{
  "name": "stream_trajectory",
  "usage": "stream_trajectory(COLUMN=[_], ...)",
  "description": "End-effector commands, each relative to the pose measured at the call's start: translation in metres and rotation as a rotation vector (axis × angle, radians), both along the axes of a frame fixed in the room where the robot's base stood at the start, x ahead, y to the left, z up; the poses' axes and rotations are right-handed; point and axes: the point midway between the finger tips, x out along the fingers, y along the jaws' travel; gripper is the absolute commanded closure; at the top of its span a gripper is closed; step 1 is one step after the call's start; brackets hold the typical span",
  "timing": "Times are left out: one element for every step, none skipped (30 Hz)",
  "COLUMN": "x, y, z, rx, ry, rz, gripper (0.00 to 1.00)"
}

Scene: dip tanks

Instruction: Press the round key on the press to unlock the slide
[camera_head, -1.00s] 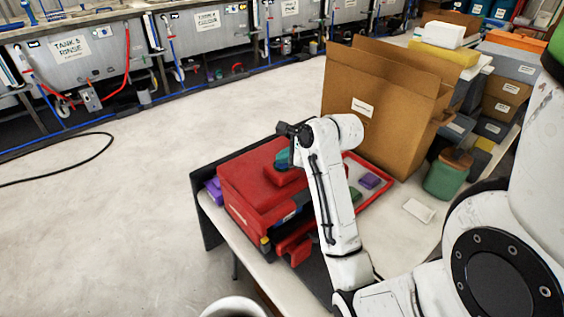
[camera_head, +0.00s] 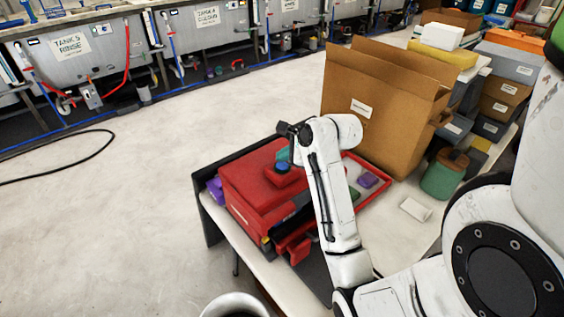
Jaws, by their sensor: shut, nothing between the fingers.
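The red press (camera_head: 255,183) stands on the table in the head view. Its round blue key (camera_head: 283,168) shows on a raised red block on top. My gripper (camera_head: 284,155) is only partly seen: a small teal part shows beside the arm, just above the key in the picture. It looks shut and empty. A gap to the key seems to show, but its height is hard to judge. A dark flat part (camera_head: 291,207), perhaps the slide, shows at the press's front, partly hidden by my arm.
A red-rimmed tray (camera_head: 383,168) with a purple block (camera_head: 368,180) lies right of the press. A large cardboard box (camera_head: 375,115) stands behind it. A green jar (camera_head: 443,178) and a white card (camera_head: 415,209) are farther right. The floor at left is mostly clear.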

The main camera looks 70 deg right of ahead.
Motion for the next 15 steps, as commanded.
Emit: stream_trajectory(x=[0.000,0.000,0.000,0.000,0.000,0.000,0.000,0.000,0.000,0.000,0.000,0.000,0.000,0.000,0.000], y=[0.000,0.000,0.000,0.000,0.000,0.000,0.000,0.000,0.000,0.000,0.000,0.000,0.000,0.000,0.000], z=[0.009,0.011,0.013,0.015,0.017,0.019,0.022,0.024,0.027,0.030,0.032,0.035,0.037,0.040,0.039], rx=[0.001,0.001,0.001,0.001,0.001,0.000,0.000,0.000,0.000,-0.001,0.000,0.000,0.000,0.000,-0.003], ry=[0.000,0.000,0.000,0.000,0.000,0.000,0.000,0.000,0.000,0.000,0.000,0.000,0.000,0.000,-0.001], rz=[0.001,-0.001,-0.001,-0.001,-0.001,0.000,0.000,0.000,0.000,0.001,0.000,0.000,0.000,0.000,0.001], gripper=[1.00,1.00,1.00,1.00,1.00,1.00,1.00,1.00,1.00,1.00,1.00,1.00,1.00,1.00,1.00])
